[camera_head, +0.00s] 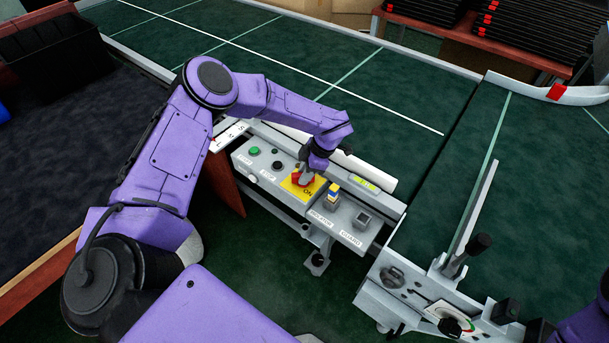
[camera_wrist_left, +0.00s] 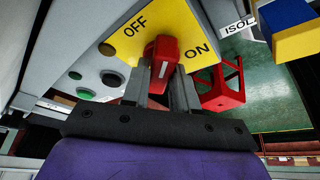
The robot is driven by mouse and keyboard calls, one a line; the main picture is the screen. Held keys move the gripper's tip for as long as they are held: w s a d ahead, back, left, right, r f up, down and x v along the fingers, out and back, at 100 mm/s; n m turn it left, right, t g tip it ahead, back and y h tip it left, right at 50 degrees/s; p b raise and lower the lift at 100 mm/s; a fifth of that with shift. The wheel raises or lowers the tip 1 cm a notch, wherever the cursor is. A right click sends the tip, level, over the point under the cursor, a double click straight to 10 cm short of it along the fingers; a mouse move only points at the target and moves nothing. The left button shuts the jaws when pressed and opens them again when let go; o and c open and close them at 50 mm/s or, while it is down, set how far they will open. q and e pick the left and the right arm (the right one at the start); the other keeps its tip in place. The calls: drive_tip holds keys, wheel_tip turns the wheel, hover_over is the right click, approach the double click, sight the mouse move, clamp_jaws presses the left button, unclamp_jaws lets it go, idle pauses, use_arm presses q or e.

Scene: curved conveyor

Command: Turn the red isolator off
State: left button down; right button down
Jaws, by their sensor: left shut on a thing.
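The red isolator handle (camera_wrist_left: 163,58) stands on a yellow plate (camera_wrist_left: 190,25) marked OFF and ON, on the grey control panel. In the head view, the yellow plate (camera_head: 291,190) shows ON, and the red isolator (camera_head: 303,181) is partly covered by my gripper. My left gripper (camera_head: 306,174) reaches down over it. In the left wrist view, the fingers (camera_wrist_left: 161,92) are shut on the red handle, one on each side. The handle's white stripe points up between the OFF and ON words, nearer neither clearly. My right gripper is not in view.
A green button (camera_head: 254,151) and black button (camera_head: 277,165) lie left of the isolator. A blue-and-yellow switch (camera_head: 333,193) and guard switch (camera_head: 362,219) lie right. The green conveyor (camera_head: 390,110) runs behind the panel.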

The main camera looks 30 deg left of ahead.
use_arm(q)
drive_tip(key=n+h+b, duration=0.1)
drive_tip(key=n, duration=0.1)
drive_tip(key=n+g+b, duration=0.1)
drive_tip(key=n+b, duration=0.1)
drive_tip(key=n, duration=0.1)
drive_tip(key=shift+w+a+f+n+h, duration=0.1)
drive_tip(key=shift+f+n+h, duration=0.1)
drive_tip(key=shift+n+h, duration=0.15)
drive_tip(key=shift+a+r+n+g+h+b, duration=0.15)
drive_tip(key=shift+n+h+b, duration=0.25)
drive_tip(key=shift+n+b, duration=0.45)
drive_tip(key=shift+d+n+g+h+b, duration=0.1)
drive_tip(key=shift+n+g+h+b, duration=0.25)
drive_tip(key=shift+n, duration=0.75)
drive_tip(key=c, duration=1)
unclamp_jaws()
drive_tip(key=shift+o, duration=0.2)
drive_tip(key=b+v, duration=0.1)
drive_tip(key=v, duration=0.9)
drive_tip(key=shift+r, duration=0.3)
drive_tip(key=shift+a, duration=0.15)
